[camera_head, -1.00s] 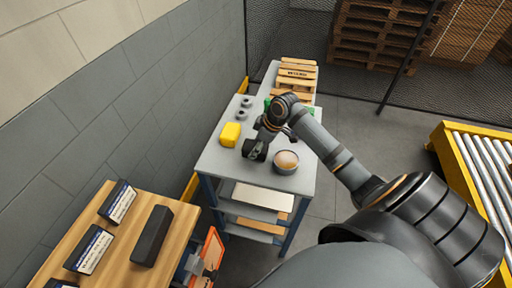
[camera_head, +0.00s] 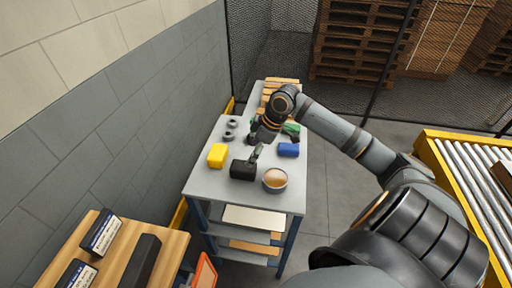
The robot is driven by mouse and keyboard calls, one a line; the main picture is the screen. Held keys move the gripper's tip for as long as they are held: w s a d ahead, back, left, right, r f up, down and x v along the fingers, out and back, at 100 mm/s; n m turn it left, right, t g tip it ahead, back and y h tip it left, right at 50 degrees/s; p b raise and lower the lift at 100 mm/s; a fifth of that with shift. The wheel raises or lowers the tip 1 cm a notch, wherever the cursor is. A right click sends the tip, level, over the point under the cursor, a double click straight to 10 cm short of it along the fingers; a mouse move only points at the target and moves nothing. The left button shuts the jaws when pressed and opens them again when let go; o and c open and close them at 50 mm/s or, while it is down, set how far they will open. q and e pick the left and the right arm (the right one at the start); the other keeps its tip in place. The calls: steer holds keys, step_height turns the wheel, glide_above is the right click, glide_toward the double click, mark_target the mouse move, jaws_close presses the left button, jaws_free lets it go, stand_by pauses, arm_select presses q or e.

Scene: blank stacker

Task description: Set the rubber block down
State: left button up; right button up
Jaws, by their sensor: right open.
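The rubber block, which I take to be the black block (camera_head: 243,170), sits on the grey table (camera_head: 213,185) near its front, between a yellow block and a round bowl. My right gripper (camera_head: 255,147) is open just behind and above the black block. One finger appears close to the block's back edge; I cannot tell whether it touches. My left gripper is not in view.
Close by on the table are the yellow block (camera_head: 217,155), a blue block (camera_head: 288,150), the bowl (camera_head: 275,179) with orange-brown contents, and small grey rings (camera_head: 231,130). A green object (camera_head: 291,130) and wooden pallets (camera_head: 280,84) lie behind. A roller conveyor (camera_head: 475,185) stands right.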

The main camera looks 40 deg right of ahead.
steer(key=shift+v, duration=1.45)
steer(key=shift+a, duration=0.1)
